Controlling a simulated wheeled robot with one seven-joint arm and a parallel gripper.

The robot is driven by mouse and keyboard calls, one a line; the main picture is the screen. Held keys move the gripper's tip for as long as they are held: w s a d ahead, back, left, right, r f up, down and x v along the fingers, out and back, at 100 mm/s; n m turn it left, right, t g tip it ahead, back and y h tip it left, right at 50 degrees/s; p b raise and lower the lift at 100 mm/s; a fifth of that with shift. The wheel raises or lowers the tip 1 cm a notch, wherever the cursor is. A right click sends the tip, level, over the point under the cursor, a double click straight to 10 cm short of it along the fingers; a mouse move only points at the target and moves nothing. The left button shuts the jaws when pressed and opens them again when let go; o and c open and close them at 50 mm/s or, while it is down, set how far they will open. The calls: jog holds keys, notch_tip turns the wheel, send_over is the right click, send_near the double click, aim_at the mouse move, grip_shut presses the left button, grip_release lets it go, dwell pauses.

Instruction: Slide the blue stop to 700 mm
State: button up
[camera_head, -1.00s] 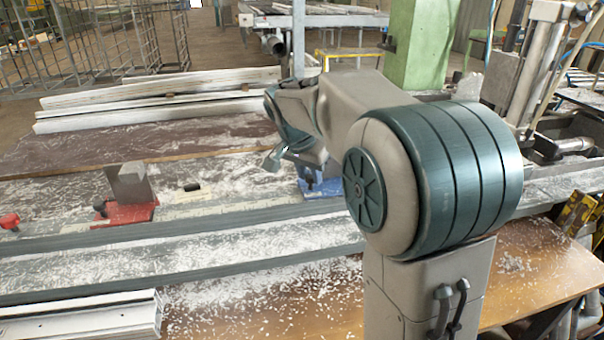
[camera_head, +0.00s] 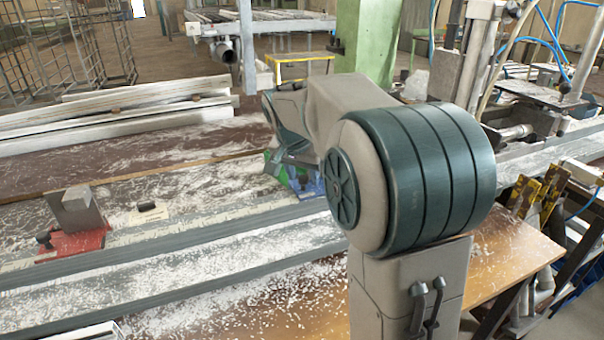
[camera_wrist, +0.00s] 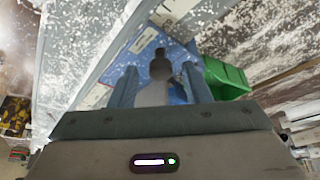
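The blue stop (camera_head: 313,188) sits on the grey rail and is partly hidden by my arm in the head view. In the wrist view its blue plate (camera_wrist: 181,55) lies below my gripper (camera_wrist: 160,86). The two fingers are apart, on either side of a grey upright piece with a dark rounded end (camera_wrist: 160,66). Narrow gaps show beside this piece, so I see no grip on it. A pale scale strip (camera_wrist: 176,12) runs along the rail; its numbers are not readable. The red stop (camera_head: 72,243), with a grey block, is farther left on the rail.
A green bin (camera_wrist: 227,78) stands right beside the blue stop. A small dark-handled item on a pale card (camera_head: 148,212) lies behind the rail. White profiles (camera_head: 110,122) are stacked at the back left. White chips cover the bench. A machine (camera_head: 520,105) stands at the right.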

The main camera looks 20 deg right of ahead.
jog(key=p+v, duration=0.1)
jog(key=v, duration=1.3)
jog(key=shift+d+f, duration=0.1)
jog(key=s+a+f+n+y+p, duration=0.1)
jog(key=s+f+n+p, duration=0.3)
jog(key=s, duration=0.7)
jog(key=s+a+f+n+y+p, duration=0.1)
jog(key=s+f+n+y+p, duration=0.1)
jog(key=s+f, duration=0.5)
jog(key=s+n+p, duration=0.1)
jog(key=s, duration=0.3)
jog(key=shift+s+f+n+g+p, duration=0.3)
jog(key=shift+n+p, duration=0.1)
dwell(0.8)
